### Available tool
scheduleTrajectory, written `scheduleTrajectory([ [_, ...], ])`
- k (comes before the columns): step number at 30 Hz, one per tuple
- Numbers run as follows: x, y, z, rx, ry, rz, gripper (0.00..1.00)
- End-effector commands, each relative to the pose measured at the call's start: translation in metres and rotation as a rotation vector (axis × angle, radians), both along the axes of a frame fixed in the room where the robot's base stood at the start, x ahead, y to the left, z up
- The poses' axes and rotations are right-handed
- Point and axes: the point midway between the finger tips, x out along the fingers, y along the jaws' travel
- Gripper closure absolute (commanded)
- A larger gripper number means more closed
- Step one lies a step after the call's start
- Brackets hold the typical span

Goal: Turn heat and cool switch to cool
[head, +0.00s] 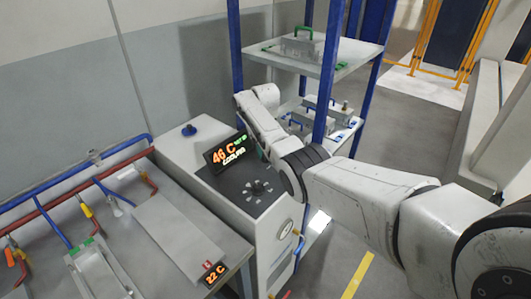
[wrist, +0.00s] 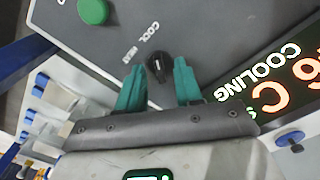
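The heat and cool switch is a small black knob (wrist: 158,67) on a dark grey panel (wrist: 200,35) in the wrist view. The words COOL and HEAT are printed beside it, left of the knob in the picture. My gripper (wrist: 159,72) has two teal fingers, open, one on each side of the knob with visible gaps. Whether either finger touches it I cannot tell. The knob's pointer direction is unclear. The display (wrist: 285,80) reads COOLING in the wrist view. In the head view the display (head: 226,153) shows 46 C; my gripper's fingers are not clear there.
A green button (wrist: 93,11) sits on the same panel. In the head view, a blue knob (head: 189,130) tops the grey console. A blue-posted shelf (head: 335,55) stands behind my arm. A bench with pipes (head: 75,190) and a 22 C display (head: 214,273) lies left.

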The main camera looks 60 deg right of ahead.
Motion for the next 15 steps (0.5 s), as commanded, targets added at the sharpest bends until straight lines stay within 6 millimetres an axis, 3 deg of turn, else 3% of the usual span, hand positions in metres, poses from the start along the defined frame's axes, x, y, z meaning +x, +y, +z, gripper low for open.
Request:
scheduleTrajectory([
  [15, 0.001, 0.000, 0.087, -0.002, -0.002, 0.000, 0.65],
])
